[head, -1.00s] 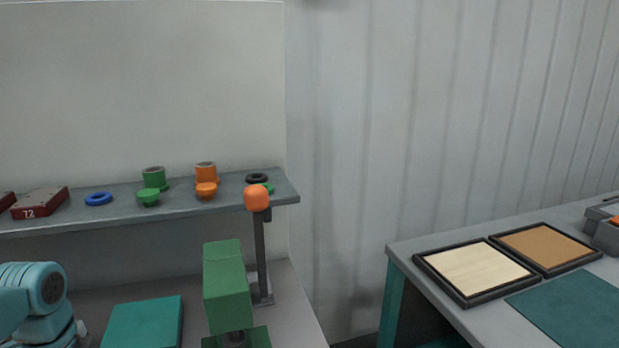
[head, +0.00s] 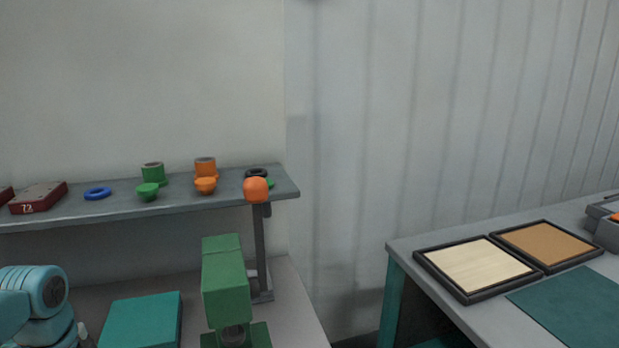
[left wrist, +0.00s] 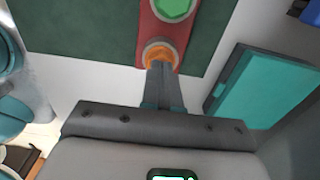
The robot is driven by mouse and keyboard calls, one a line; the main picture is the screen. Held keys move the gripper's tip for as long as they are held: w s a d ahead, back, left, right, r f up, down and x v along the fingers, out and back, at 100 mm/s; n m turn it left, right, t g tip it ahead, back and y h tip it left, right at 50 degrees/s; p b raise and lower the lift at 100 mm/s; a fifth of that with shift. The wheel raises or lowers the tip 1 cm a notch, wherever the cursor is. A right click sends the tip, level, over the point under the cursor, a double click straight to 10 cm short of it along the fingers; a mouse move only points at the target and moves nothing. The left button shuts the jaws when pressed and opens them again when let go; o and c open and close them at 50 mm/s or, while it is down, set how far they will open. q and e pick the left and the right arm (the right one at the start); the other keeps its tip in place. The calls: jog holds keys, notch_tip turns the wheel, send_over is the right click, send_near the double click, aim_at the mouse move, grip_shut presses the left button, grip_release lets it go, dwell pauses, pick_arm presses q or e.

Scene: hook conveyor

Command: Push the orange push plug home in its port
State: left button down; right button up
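In the left wrist view an orange round piece (left wrist: 157,50), which looks like the push plug or its port, sits on a red block (left wrist: 185,32). A green faceted piece (left wrist: 174,8) sits farther along this block. My left gripper (left wrist: 161,70) has its fingers together, with the tips over the near side of the orange piece. The tips hide part of it, so I cannot tell contact or how deep the plug sits. The head view shows neither the red block nor either gripper.
A dark green mat (left wrist: 90,25) lies under the red block, and a teal box (left wrist: 268,88) is to its right. In the head view a shelf (head: 120,210) carries small orange and green parts. A green post (head: 226,285) stands below. A side table (head: 400,244) holds trays.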

pick_arm(q)
notch_tip(320, 180, up, 7)
jog(key=p, duration=0.6)
jog(key=shift+p, duration=0.4)
